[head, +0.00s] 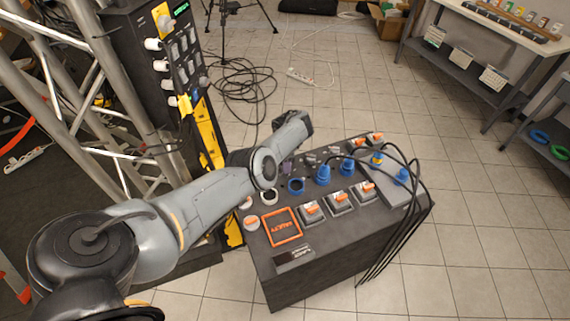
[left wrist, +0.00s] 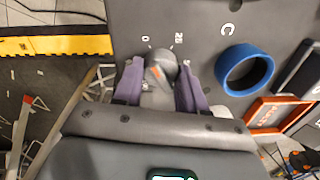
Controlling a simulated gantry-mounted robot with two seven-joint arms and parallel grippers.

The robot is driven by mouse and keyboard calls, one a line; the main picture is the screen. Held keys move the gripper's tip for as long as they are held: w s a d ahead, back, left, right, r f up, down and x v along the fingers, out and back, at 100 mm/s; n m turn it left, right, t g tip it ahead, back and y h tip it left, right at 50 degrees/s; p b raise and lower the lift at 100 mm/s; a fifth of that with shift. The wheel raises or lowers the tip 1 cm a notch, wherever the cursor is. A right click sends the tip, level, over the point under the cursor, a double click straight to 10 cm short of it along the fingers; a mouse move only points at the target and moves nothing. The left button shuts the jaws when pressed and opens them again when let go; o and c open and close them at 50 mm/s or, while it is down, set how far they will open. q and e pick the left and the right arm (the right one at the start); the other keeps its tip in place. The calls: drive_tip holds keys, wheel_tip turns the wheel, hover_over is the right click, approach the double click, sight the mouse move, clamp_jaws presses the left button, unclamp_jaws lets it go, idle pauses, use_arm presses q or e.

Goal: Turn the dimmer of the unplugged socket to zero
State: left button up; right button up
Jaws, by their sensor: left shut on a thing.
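The control box (head: 275,265) stands on the floor with a row of sockets on its top. Blue plugs (head: 322,175) with black cables stand in several sockets. The blue socket ring (head: 296,186) has no plug in it; in the left wrist view it (left wrist: 245,70) is an empty ring beside the letter C. Next to it is a grey dimmer knob (left wrist: 162,72) with an orange mark and a printed scale showing 0 and 25. My left gripper (left wrist: 160,64) is shut on this knob, a purple finger on each side. The knob's exact setting is unclear. My right gripper is not in view.
An orange frame (head: 281,226) and several switches with orange levers (head: 311,210) lie on the near part of the box top. Black cables hang over its right side. A truss and a black and yellow rack (head: 160,80) stand at left. Tiled floor on the right is clear.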

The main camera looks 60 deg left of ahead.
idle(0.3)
use_arm(q)
drive_tip(key=o, duration=1.1)
drive_tip(key=shift+c, duration=0.2)
wheel_tip(320, 180, up, 11)
drive_tip(key=p, duration=0.3)
drive_tip(key=shift+w+a+p, duration=0.15)
drive_tip(key=shift+a+p, duration=0.15)
drive_tip(key=shift+p, duration=0.05)
